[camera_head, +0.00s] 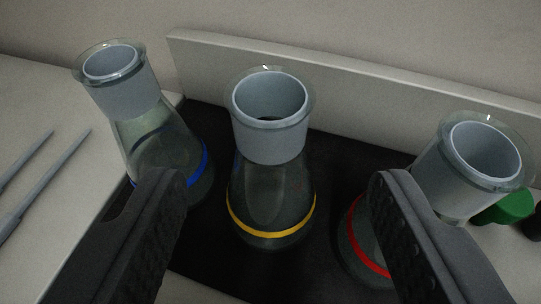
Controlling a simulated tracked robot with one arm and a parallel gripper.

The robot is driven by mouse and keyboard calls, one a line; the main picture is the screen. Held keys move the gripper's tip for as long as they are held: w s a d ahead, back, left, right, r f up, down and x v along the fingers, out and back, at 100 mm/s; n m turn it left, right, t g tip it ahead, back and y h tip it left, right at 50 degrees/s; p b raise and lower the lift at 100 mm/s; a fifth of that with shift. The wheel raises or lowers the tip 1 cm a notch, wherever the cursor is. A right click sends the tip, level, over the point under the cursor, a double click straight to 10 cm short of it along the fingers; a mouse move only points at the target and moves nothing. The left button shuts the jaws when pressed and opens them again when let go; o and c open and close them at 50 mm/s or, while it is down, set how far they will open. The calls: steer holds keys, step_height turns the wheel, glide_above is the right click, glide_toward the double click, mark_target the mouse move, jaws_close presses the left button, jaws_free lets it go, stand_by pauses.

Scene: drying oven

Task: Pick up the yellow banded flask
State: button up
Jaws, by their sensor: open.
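The yellow banded flask (270,190) stands upright in the middle of the view, a clear conical flask with a grey collar at its neck and a yellow band low on its body. It stands on a black mat (215,270). My gripper (278,180) is open and empty. Its two dark fingers come in from the lower left and lower right, with the yellow banded flask between and beyond them in the picture. I cannot tell how far the fingertips are from the glass.
A blue banded flask (160,145) stands to the left, partly behind the left finger. A red banded flask (355,235) stands to the right, partly behind the right finger. A low pale wall (350,125) runs behind. A green object (508,208) and thin grey rods (48,185) lie at the sides.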

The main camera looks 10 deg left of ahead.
mark_target(270, 141)
steer(key=shift+a+b+x, duration=0.2)
steer(key=shift+b+x, duration=0.25)
steer(key=shift+x, duration=3.1)
jaws_close()
